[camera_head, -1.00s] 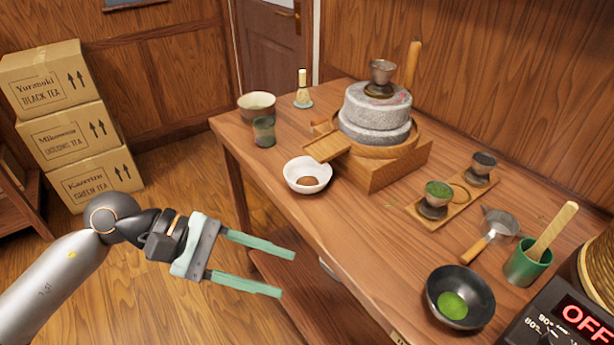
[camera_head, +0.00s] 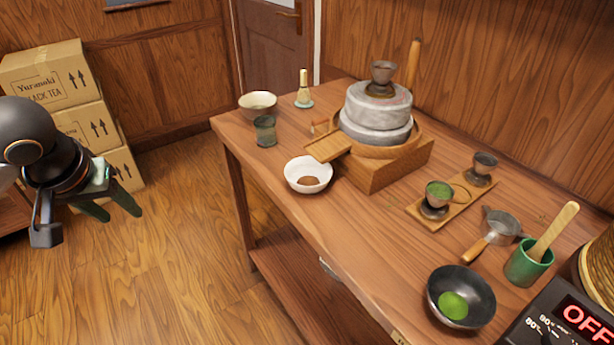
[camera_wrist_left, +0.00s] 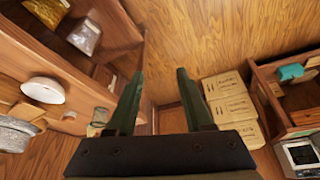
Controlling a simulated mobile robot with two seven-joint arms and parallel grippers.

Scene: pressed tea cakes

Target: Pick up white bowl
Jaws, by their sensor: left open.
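The white bowl (camera_head: 308,174) stands upright on the wooden table, in front of the stone mill's wooden spout, with a small brown heap inside. It also shows in the left wrist view (camera_wrist_left: 43,90) at the far left. My left gripper (camera_head: 108,212) is at the left of the head view, away from the table and well apart from the bowl. Its two green fingers, which also show in the left wrist view (camera_wrist_left: 157,88), are spread with nothing between them. My right gripper is not in view.
The table (camera_head: 290,225) also holds the stone mill (camera_head: 376,115), a cream bowl (camera_head: 257,105), a dark cup (camera_head: 264,131), a whisk (camera_head: 304,90), a tray of cups (camera_head: 462,200) and a black bowl (camera_head: 460,296). Cardboard boxes (camera_head: 50,77) stand at left. Floor between is clear.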

